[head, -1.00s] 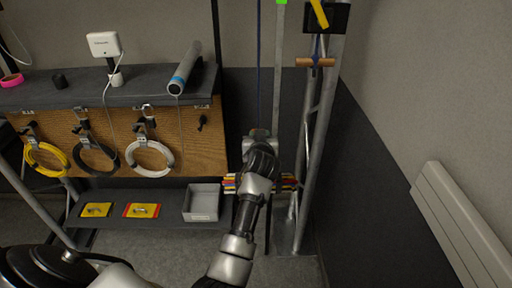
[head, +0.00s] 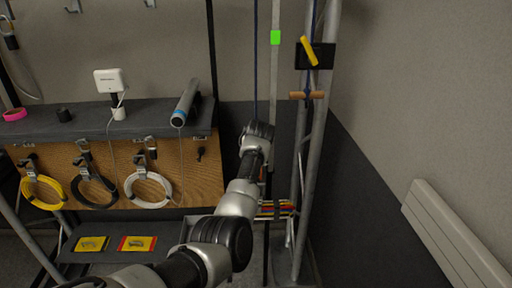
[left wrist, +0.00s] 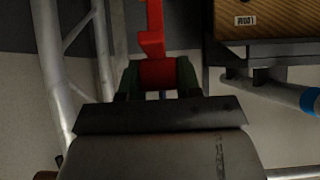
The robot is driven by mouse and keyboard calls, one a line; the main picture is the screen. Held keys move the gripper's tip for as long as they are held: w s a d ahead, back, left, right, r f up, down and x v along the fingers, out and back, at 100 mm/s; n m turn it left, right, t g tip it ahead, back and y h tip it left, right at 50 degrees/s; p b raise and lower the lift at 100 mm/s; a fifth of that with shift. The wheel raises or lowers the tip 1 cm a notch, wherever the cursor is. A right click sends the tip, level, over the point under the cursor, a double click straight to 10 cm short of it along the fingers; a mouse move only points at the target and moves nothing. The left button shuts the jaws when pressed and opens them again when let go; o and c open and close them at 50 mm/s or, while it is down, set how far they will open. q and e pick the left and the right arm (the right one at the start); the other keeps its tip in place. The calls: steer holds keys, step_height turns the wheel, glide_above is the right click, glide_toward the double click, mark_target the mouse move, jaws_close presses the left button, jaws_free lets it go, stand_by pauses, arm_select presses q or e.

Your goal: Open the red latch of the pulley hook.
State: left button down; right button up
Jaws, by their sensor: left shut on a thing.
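In the left wrist view, a red piece (left wrist: 152,45), by its colour the red latch, runs down from the top edge and widens into a block between the finger pads. My left gripper (left wrist: 157,78) is shut on it, with a dark pad on either side. The rest of the pulley hook cannot be made out. In the head view, my left arm reaches up from the bottom to a dark wrist, in front of a blue rope (head: 255,60). The left gripper's fingers and the latch are hidden there. My right gripper is in neither view.
A metal truss (head: 316,150) stands just right of my left arm, with a black box (head: 322,58) and a wooden handle (head: 301,96) on it. A shelf (head: 50,127) with a grey tube (head: 186,101) is on the left. Coloured cables (head: 275,209) lie beside my forearm.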

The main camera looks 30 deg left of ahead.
arm_select(q)
steer(key=shift+w+a, duration=0.2)
steer(key=shift+w+a+g, duration=0.1)
steer(key=shift+w+g, duration=0.1)
steer(key=shift+g, duration=0.2)
steer(key=shift+f, duration=0.15)
steer(key=shift+f, duration=0.1)
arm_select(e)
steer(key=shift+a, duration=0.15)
